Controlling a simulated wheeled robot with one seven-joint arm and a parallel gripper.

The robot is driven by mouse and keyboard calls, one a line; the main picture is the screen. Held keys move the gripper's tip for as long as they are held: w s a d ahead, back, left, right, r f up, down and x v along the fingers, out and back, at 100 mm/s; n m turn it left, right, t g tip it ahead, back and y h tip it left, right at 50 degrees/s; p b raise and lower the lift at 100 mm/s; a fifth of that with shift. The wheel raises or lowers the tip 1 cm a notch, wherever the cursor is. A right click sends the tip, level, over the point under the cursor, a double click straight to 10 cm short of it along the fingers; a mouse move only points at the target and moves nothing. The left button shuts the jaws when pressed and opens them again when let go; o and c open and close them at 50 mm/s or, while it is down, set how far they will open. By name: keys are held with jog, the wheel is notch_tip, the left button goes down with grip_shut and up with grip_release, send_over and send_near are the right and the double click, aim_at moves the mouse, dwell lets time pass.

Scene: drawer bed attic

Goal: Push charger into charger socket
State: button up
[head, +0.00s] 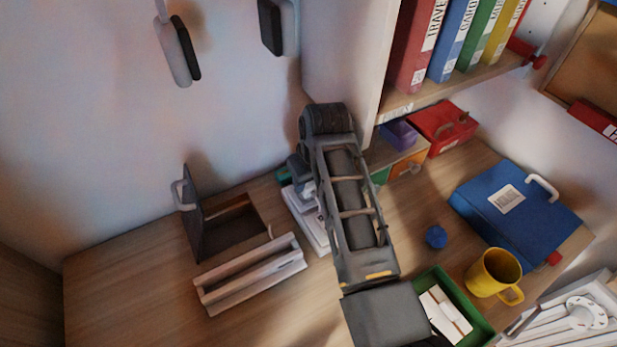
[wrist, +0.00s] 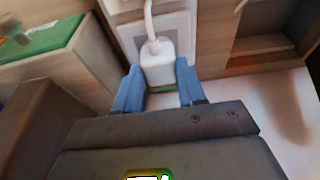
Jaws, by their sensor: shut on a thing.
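The charger (wrist: 158,68) is a small white block with a white cable rising from its top in the wrist view. My gripper (wrist: 159,82) has its blue fingers on both sides of it, shut on it. Beyond the charger is a white unit (wrist: 183,20) with a grey face, which looks like the charger socket. The charger overlaps it in the picture; I cannot tell whether it is seated or only close in front. In the head view, the white unit (head: 313,228) lies on the desk, and my arm hides much of the gripper and charger.
To the right are a blue ball (head: 436,237), a yellow mug (head: 492,272), a blue case (head: 517,210) and a green tray (head: 478,328). A bookshelf (head: 455,82) overhangs the back.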

jog(key=shift+f, duration=0.4)
jog(key=o, duration=1.1)
jog(key=shift+c, duration=0.2)
jog(key=v, duration=0.7)
jog(key=shift+s+r+b, duration=0.15)
jog(key=shift+r+b, duration=0.15)
jog(key=shift+r, duration=0.05)
